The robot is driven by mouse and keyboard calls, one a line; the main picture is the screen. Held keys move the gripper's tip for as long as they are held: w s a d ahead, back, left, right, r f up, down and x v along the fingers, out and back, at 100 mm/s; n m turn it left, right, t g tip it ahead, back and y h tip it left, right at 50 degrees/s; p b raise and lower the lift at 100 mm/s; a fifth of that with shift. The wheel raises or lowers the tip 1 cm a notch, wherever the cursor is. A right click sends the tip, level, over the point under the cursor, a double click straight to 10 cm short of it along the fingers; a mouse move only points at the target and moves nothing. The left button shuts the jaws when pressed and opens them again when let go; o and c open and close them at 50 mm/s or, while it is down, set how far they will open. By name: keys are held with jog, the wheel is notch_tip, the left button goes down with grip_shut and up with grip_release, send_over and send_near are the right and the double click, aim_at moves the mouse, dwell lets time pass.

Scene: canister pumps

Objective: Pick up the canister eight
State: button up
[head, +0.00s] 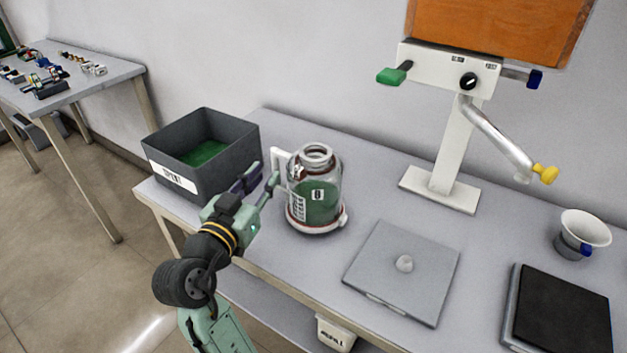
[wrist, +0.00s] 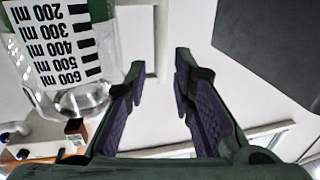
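Canister eight (head: 318,205) is a clear jar with green contents, a white base and a label "8". It stands upright on the bench, and its white handle (head: 281,163) points left. My gripper (head: 260,183) is at the handle side, left of the jar. In the wrist view my gripper (wrist: 158,82) is open, its two purple-padded fingers apart. The white handle (wrist: 159,40) shows as an upright strip in line with the gap between the fingertips. Whether a finger touches it I cannot tell. The jar with its ml scale (wrist: 62,45) is left of the fingers.
A dark grey bin (head: 215,165) with green inside stands close behind my gripper. Right of the canister are a grey plate (head: 400,290), a white pump stand (head: 450,150), a white cup (head: 585,228) and a black tray (head: 560,315). A side table (head: 110,75) holds small parts.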

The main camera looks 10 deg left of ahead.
aim_at(274, 166)
jog(key=w, duration=0.1)
jog(key=w+p, duration=0.1)
jog(key=w, duration=0.1)
jog(key=w+p, duration=0.1)
jog(key=w, duration=0.1)
jog(key=shift+d, duration=0.4)
jog(key=shift+w+f, duration=0.15)
jog(key=shift+w, duration=0.3)
jog(key=shift+c, duration=0.6)
grip_shut()
